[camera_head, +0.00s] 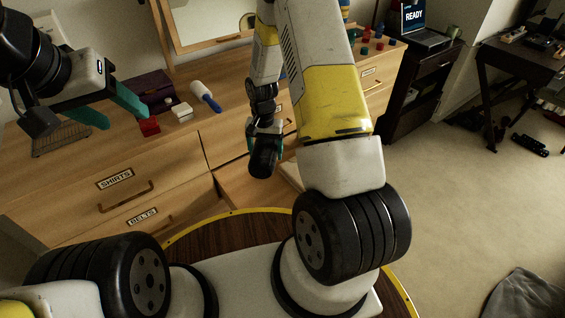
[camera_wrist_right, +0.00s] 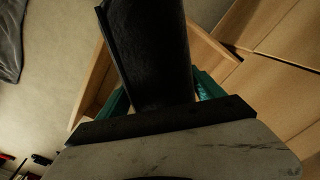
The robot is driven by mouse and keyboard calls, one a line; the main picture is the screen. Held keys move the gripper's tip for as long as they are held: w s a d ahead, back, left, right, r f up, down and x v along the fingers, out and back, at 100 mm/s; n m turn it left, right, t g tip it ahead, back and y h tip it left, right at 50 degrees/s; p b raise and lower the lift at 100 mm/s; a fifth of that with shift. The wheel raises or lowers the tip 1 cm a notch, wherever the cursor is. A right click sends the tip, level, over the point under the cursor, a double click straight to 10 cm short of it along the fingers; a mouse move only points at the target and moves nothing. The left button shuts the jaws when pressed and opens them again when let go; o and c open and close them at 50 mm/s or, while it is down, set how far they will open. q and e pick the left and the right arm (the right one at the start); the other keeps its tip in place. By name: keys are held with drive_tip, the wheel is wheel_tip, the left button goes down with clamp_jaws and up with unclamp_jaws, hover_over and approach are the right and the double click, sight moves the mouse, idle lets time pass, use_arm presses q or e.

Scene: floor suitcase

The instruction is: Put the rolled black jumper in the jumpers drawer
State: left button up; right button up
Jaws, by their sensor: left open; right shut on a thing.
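The rolled black jumper (camera_wrist_right: 150,45) is a dark roll between the teal fingers of my right gripper (camera_wrist_right: 160,95) in the right wrist view. In the head view the jumper (camera_head: 264,163) hangs at the end of my right gripper (camera_head: 265,142), which is shut on it. An open, pale wooden drawer (camera_wrist_right: 215,48) lies below the roll, and it also shows in the head view (camera_head: 238,190). Its label is not visible, so I cannot tell that it is the jumpers drawer. My left gripper (camera_head: 110,108) is open and empty above the dresser's left end.
The dresser (camera_head: 225,105) carries a lint roller (camera_head: 205,96), a red box (camera_head: 148,126) and a dark purple box (camera_head: 152,90). Drawers labelled SHIRTS (camera_head: 115,178) and BELTS (camera_head: 142,217) look closed. A grey cloth (camera_head: 525,296) lies on the carpet at right, where floor is free.

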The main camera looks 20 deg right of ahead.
drive_tip(key=f+m, duration=0.3)
drive_tip(key=f, duration=0.6)
drive_tip(key=d+f+m, duration=0.1)
drive_tip(key=f+m, duration=0.2)
drive_tip(key=f, duration=0.7)
drive_tip(key=w+d+f+m, duration=0.1)
drive_tip(key=f+m, duration=0.2)
drive_tip(key=f, duration=0.7)
drive_tip(key=shift+d+f, duration=0.25)
drive_tip(key=shift+f, duration=2.5)
drive_tip(key=shift+f, duration=0.2)
drive_tip(key=o, duration=1.8)
